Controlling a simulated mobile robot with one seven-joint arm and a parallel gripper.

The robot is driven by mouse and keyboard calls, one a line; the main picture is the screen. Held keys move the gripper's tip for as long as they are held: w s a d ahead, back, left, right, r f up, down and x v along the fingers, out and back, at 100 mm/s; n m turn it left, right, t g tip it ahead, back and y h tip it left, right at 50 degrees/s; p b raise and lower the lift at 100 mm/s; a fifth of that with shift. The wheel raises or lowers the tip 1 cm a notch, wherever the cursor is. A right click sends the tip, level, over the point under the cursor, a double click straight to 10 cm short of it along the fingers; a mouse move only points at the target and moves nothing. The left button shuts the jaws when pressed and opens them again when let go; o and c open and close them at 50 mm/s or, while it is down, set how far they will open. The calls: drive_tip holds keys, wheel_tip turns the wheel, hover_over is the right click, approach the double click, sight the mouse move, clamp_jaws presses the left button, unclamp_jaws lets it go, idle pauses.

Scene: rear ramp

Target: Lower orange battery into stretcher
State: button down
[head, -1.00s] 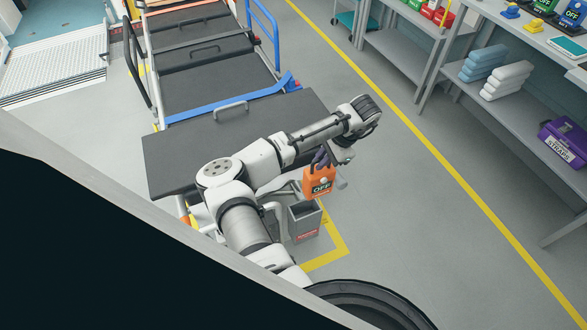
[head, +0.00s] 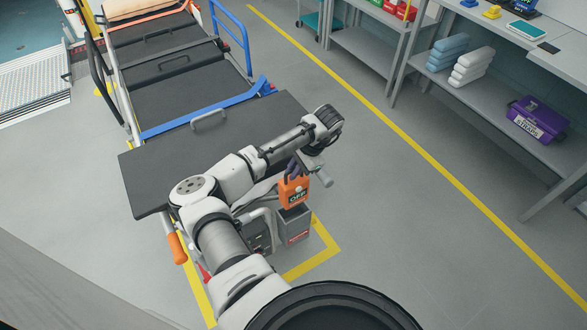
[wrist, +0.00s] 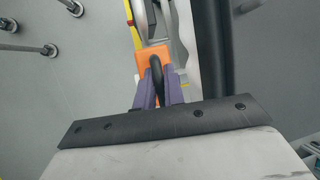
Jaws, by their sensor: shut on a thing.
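The orange battery (head: 293,191), marked OFF, hangs from my gripper (head: 294,170), which is shut on its dark handle. In the wrist view the purple fingers (wrist: 158,92) close on the handle above the orange battery top (wrist: 152,55). The stretcher (head: 215,142) has a dark padded top and blue rails. At its near end, below the battery, is a grey box-shaped holder (head: 295,227) with a red label. The battery's lower end is at the holder's top; I cannot tell whether it is inside the opening.
A yellow floor outline (head: 322,262) surrounds the stretcher's near end. A shelf (head: 480,100) at the right holds a purple STRAPS case (head: 536,118) and folded linens (head: 470,67). The floor between stretcher and shelf is clear. A ramp (head: 38,95) lies at the left.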

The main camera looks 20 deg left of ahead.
sight(293, 182)
drive_tip(key=shift+f+b, duration=1.55)
drive_tip(key=shift+f, duration=1.3)
drive_tip(key=shift+p, duration=1)
